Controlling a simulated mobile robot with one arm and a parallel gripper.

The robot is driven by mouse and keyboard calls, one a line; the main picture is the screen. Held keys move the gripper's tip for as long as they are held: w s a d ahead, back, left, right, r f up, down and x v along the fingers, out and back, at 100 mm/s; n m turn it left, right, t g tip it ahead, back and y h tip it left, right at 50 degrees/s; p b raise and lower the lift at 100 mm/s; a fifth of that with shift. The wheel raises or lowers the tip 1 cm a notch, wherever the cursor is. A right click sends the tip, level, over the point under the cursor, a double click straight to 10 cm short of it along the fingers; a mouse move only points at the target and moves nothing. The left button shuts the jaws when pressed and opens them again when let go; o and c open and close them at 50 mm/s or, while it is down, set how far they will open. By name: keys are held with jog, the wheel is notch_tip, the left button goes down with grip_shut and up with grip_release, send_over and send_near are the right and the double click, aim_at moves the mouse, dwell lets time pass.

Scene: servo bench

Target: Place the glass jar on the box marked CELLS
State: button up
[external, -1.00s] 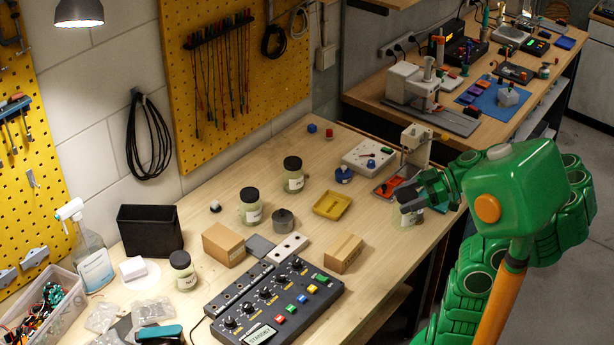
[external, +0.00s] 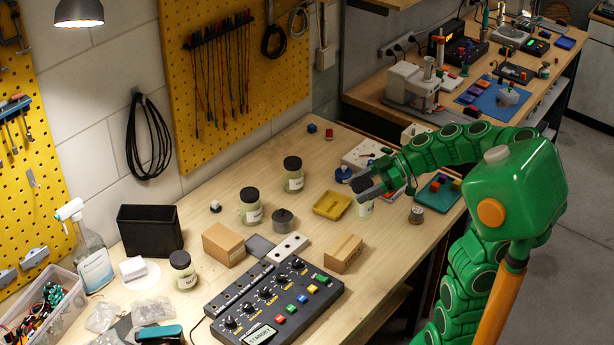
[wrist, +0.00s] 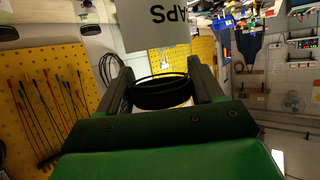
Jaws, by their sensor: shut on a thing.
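My gripper (external: 366,187) is shut on a glass jar (external: 364,209) with a pale body, held over the right part of the bench. In the wrist view the jar's dark lid (wrist: 162,93) is between my fingers and its white label (wrist: 160,15) shows part of a word, ending "APS". Two cardboard boxes stand left of my gripper: one (external: 223,244) at centre left and one (external: 344,254) nearer the front. I cannot read any CELLS marking on either. I cannot tell how far the jar is above the bench.
Dark-lidded jars (external: 252,208) (external: 293,176) (external: 182,271) stand on the bench. A black control panel (external: 278,302) fills the front. A small metal item (external: 416,215) stands right.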

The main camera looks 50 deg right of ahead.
jog(key=w+a+r+n+g+y, duration=0.1)
jog(key=w+a+r, duration=0.2)
jog(key=w+a, duration=0.7)
jog(key=w+a+r+n+g+y, duration=0.1)
jog(key=w+a+r+n+g, duration=0.15)
jog(key=w+a, duration=0.75)
jog(key=w+a+f, duration=0.3)
jog(key=w+a, duration=0.1)
jog(key=a, duration=0.1)
jog(key=shift+m+t, duration=0.35)
jog(key=shift+t, duration=0.1)
jog(key=w+f, duration=0.2)
jog(key=f, duration=0.1)
jog(key=w+f, duration=0.1)
jog(key=shift+w+a+f, duration=0.2)
jog(key=shift+w+a, duration=0.05)
jog(key=shift+w, duration=0.05)
jog(key=shift+w+a+f, duration=0.1)
jog(key=shift+w+f, duration=0.15)
jog(key=shift+f, duration=0.55)
jog(key=shift+w+d+f, duration=0.1)
jog(key=shift+w+f, duration=0.15)
jog(key=shift+f, duration=0.55)
jog(key=shift+w+a+f, duration=0.1)
jog(key=shift+w+f, duration=0.15)
jog(key=shift+f, duration=0.55)
jog(key=shift+f, duration=0.1)
